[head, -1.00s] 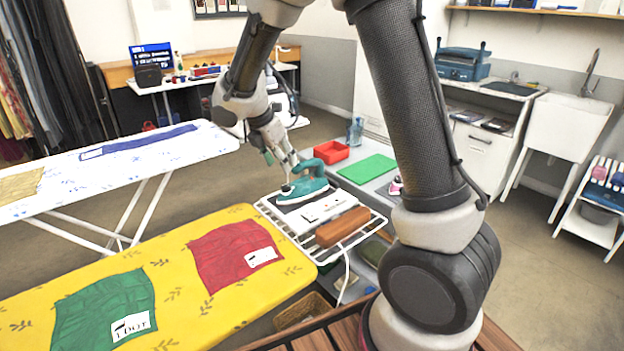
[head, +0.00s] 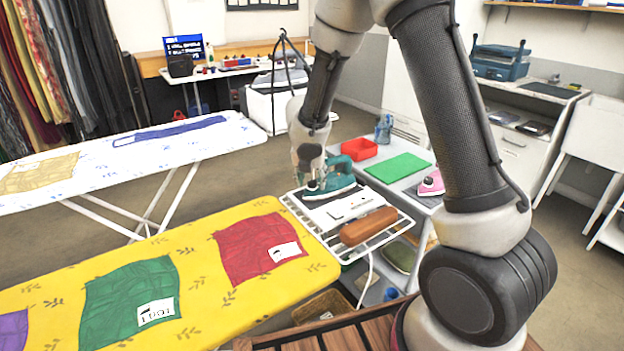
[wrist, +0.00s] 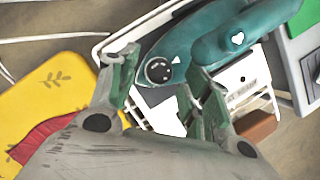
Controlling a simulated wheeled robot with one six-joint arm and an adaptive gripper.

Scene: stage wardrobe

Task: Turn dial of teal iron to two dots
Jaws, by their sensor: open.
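The teal iron (head: 336,184) rests on the rack at the end of the yellow ironing board. In the wrist view, the iron (wrist: 207,22) fills the top, with a white heart on its handle. Its round dark dial (wrist: 158,70) has a pale rim, and a small white triangle sits beside it. I cannot read the dial's dots or setting. My gripper (wrist: 168,88) is open, its green-tipped fingers on either side of the dial; contact cannot be told. In the head view, my gripper (head: 311,182) points down at the iron's left part and hides some of it.
The wire rack (head: 376,246) also holds a brown block (head: 368,226). A table behind carries a red tray (head: 359,149), a green mat (head: 398,167) and a pink iron (head: 431,184). Cloths lie on the yellow board (head: 205,275). A white cord hangs below the rack.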

